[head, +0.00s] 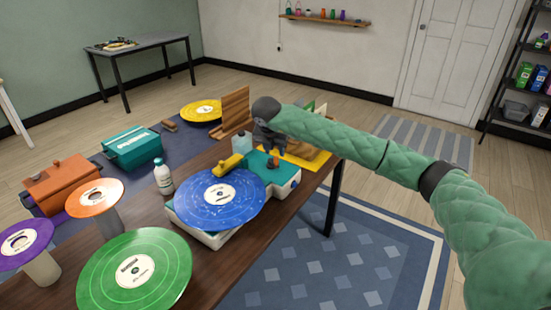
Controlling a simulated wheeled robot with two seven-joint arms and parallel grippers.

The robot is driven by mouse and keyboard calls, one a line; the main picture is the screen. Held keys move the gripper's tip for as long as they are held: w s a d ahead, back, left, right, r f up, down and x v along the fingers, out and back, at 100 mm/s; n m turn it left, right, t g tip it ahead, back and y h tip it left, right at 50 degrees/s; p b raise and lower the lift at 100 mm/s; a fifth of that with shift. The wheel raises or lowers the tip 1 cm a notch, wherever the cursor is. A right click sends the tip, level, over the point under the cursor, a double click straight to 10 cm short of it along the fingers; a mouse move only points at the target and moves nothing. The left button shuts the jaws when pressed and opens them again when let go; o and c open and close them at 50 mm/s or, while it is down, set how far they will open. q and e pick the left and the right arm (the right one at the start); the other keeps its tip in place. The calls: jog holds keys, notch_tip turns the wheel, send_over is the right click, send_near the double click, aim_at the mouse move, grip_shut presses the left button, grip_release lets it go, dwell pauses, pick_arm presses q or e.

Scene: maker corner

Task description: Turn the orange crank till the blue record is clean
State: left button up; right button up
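The blue record (240,208) lies flat on a pale machine (211,239) on the wooden table. White specks show on its blue surface around a pale label. A teal housing (284,177) stands at the record's far right side. A small orange part (273,162), which looks like the crank, shows on top of the housing, partly hidden by my gripper. My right gripper (271,150) points down right at that orange part; I cannot tell whether its fingers are closed on it. My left gripper is out of view.
A yellow block-like part (229,164) sits at the record's far edge. A white bottle (163,180), a green record (135,292), an orange record (82,205) and a purple record (12,258) stand to the left. A yellow record (201,111) and wooden rack (236,116) are behind.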

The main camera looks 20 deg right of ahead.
jog(key=shift+v, duration=1.2)
